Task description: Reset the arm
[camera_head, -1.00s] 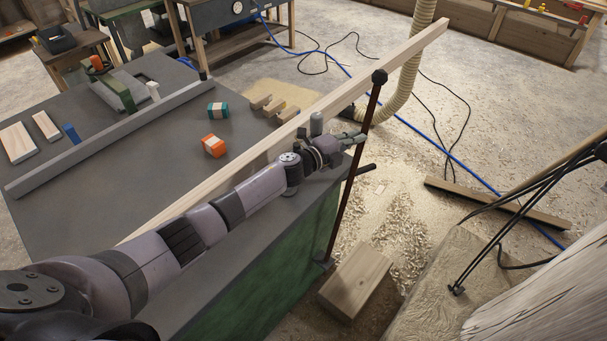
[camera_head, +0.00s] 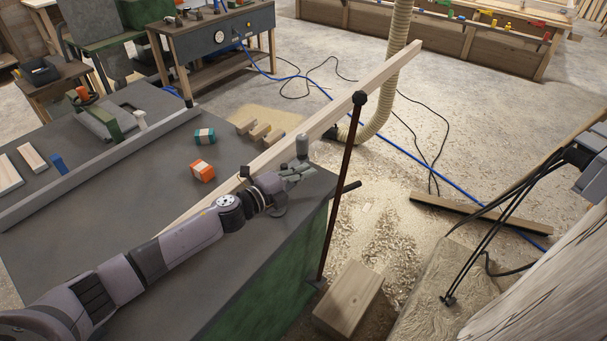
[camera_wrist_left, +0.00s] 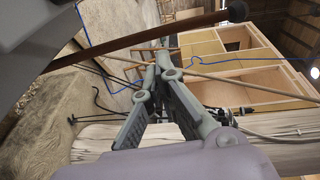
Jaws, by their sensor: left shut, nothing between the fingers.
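My left arm comes in from the lower left in the head view and stretches over the dark workbench (camera_head: 90,240). My left gripper (camera_head: 306,170) is shut and empty, near the bench's right end. It is just left of an upright dark rod with a black knob (camera_head: 342,190). A long pale wooden beam (camera_head: 345,105) runs diagonally behind the gripper and sticks out past the bench. In the left wrist view the gripper fingers (camera_wrist_left: 150,85) show in the middle, with nothing between them, and the rod (camera_wrist_left: 130,40) crosses above. My right gripper is not in view.
An orange-and-white block (camera_head: 202,171), a teal-and-white block (camera_head: 204,136) and small wooden pieces (camera_head: 259,130) lie on the bench. A wooden block (camera_head: 349,298) stands on the shaving-covered floor. A large log (camera_head: 535,290) is at the lower right. A hose (camera_head: 390,90) stands behind.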

